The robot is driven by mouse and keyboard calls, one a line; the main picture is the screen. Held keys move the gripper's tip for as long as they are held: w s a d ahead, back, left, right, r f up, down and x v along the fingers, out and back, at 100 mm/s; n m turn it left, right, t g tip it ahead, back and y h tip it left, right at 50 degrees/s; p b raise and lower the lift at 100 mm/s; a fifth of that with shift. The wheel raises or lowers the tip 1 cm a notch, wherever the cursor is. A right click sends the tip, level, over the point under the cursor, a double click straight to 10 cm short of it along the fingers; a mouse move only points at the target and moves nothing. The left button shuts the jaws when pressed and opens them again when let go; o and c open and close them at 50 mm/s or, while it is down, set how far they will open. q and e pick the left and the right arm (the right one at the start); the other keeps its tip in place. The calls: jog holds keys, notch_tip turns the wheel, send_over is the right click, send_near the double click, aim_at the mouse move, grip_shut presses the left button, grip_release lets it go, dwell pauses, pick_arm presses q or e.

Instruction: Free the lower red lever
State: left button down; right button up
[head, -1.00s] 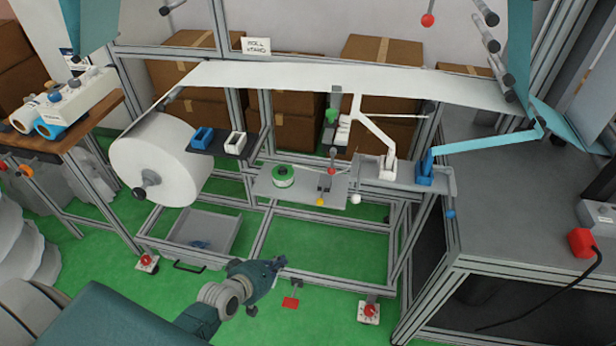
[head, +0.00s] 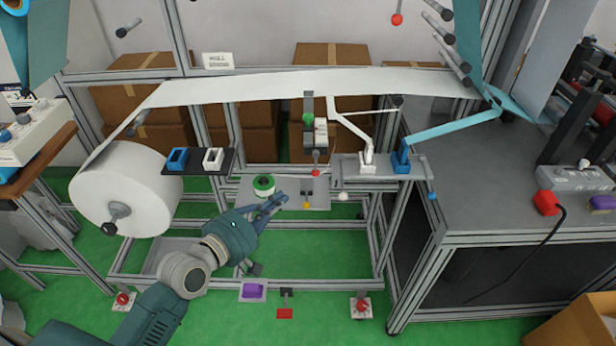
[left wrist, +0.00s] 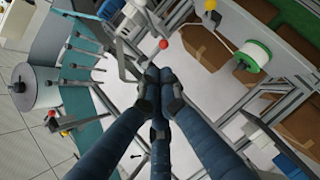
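A lever with a red ball knob (head: 315,172) hangs below the web in the middle of the stand, under a block with a green part. Another red ball knob (head: 397,19) hangs near the top. My left gripper (head: 283,199) is left of and below the lower red knob, apart from it, by the green-rimmed spool (head: 264,185). Its fingertips are together and hold nothing visible. In the left wrist view a red ball knob (left wrist: 163,44) shows just beyond the fingertips (left wrist: 159,76); I cannot be sure which lever it belongs to. My right gripper is out of view.
A shelf (head: 230,191) under the web bears the spool and a yellow knob (head: 306,204). White (head: 367,160) and blue (head: 401,160) arm mounts stand to the right. A large white roll (head: 125,190) is at the left. Purple (head: 253,290) and red (head: 285,313) pedals are on the floor.

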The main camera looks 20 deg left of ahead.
aim_at(315, 173)
pick_arm(q)
jog(key=p+x, duration=0.1)
jog(key=x, duration=1.1)
jog(key=shift+w+p, duration=0.2)
jog(key=shift+p, duration=0.2)
jog(key=shift+w+d+f, duration=0.15)
jog(key=shift+w, duration=0.35)
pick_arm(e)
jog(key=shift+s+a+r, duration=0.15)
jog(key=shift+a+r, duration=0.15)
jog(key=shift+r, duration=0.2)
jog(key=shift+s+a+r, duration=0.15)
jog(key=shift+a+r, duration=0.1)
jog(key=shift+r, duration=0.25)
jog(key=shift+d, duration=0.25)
